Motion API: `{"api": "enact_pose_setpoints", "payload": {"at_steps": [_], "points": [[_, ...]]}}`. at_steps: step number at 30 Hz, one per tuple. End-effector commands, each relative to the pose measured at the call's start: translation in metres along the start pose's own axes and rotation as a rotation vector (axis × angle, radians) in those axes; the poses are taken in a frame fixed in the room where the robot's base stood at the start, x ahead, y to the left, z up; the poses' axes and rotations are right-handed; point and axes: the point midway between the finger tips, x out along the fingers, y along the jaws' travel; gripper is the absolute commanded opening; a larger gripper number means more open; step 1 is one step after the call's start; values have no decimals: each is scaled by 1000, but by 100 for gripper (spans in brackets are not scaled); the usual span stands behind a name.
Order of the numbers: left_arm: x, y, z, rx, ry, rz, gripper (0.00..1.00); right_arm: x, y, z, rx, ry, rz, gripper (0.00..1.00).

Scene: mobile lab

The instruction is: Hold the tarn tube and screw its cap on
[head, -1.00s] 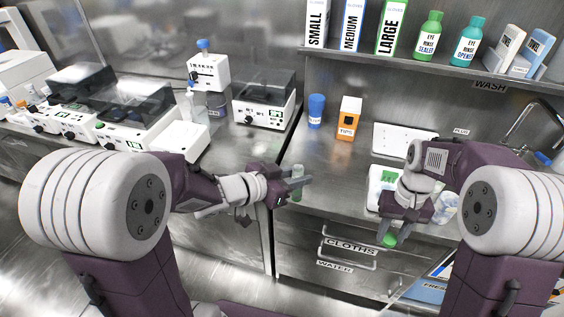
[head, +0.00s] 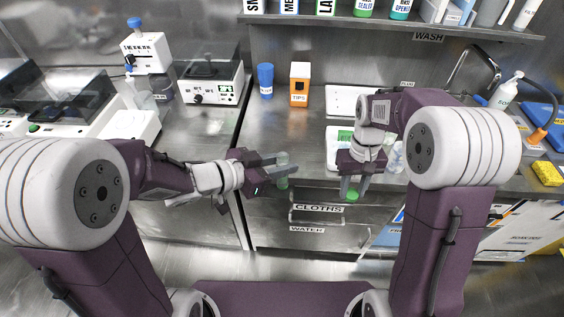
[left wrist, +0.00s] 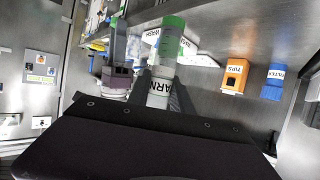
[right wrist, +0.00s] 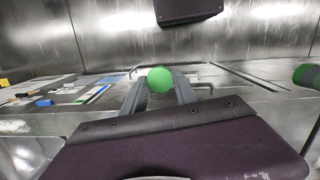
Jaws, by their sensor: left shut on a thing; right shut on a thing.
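My left gripper (head: 279,171) is shut on the tarn tube (head: 283,158), a clear tube with a green band. In the left wrist view the tube (left wrist: 158,87) stands roughly upright between the fingers, its label partly hidden, with green (left wrist: 172,38) toward its upper end. My right gripper (head: 353,189) points down and is shut on a green cap (head: 352,196). The right wrist view shows the round green cap (right wrist: 160,79) between the fingertips. The cap is apart from the tube, to its right and a little lower in the head view.
Both grippers are in front of the counter's drawers (head: 319,208). A yellow sponge (head: 548,173) lies at the right.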

Motion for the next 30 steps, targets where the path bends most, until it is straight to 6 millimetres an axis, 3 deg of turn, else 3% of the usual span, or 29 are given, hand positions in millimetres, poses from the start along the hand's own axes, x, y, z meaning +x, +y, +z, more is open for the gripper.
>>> {"api": "enact_pose_setpoints", "payload": {"at_steps": [5, 10, 14, 21, 24, 30], "points": [[0, 0, 0, 0, 0, -1, 0, -6, 0, 14, -431, 3, 53, 0], [0, 0, 0, 0, 0, -1, 0, -35, 2, 9, -996, 5, 124, 0], [0, 0, 0, 0, 0, -1, 0, -67, -8, 0, -1453, 5, 182, 0], [0, 0, 0, 0, 0, -1, 0, -140, -57, -14, -2297, 6, 287, 0], [0, 0, 0, 0, 0, -1, 0, -168, -85, -14, -2558, 4, 318, 0], [0, 0, 0, 0, 0, -1, 0, -208, -144, -9, -2790, 0, 339, 0]]}}
